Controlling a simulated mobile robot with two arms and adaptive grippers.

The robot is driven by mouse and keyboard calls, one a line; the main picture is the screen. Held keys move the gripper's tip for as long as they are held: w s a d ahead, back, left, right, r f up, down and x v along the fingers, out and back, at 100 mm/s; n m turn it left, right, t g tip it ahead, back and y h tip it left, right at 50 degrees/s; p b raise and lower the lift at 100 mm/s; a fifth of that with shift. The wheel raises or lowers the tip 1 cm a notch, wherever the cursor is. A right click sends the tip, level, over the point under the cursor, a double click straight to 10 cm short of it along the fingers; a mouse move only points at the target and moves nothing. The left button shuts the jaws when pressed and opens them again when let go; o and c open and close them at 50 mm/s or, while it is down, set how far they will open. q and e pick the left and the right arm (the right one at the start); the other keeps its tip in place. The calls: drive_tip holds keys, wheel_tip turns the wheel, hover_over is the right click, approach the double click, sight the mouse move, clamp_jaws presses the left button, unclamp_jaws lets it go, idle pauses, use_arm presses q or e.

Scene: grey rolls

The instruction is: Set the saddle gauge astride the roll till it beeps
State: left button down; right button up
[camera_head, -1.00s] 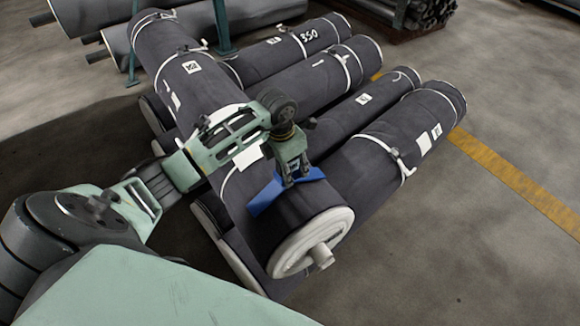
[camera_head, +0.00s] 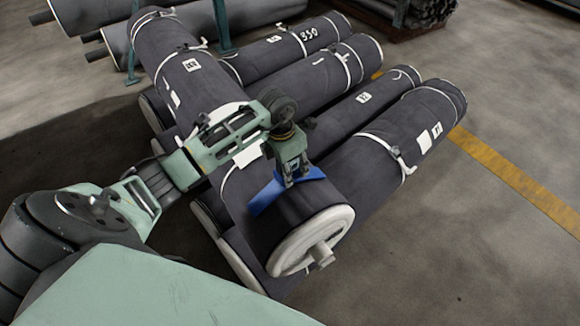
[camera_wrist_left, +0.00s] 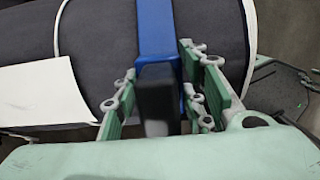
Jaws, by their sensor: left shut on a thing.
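The roll (camera_head: 292,216) is a thick dark grey one with a pale end and core stub, lying across the top of the others toward me. The blue saddle gauge (camera_head: 264,198) sits across its top near the near end, its arms sloping down both sides. I cannot tell whether it bears fully on the roll. My left gripper (camera_head: 291,178) is above it, shut on its dark upright handle. In the left wrist view the fingers (camera_wrist_left: 158,90) stand either side of the handle, with the blue band (camera_wrist_left: 155,30) crossing the roll beyond. My right gripper is out of view.
Several strapped grey rolls (camera_head: 375,165) lie beneath, pointing to the upper right. More rolls (camera_head: 180,30) are on a green-posted rack at the back left. A white sheet (camera_wrist_left: 40,92) lies on the roll beside the gauge. The floor (camera_head: 480,255) at right is clear.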

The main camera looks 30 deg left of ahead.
use_arm(q)
drive_tip(key=c, duration=1)
unclamp_jaws()
drive_tip(key=shift+f, duration=0.1)
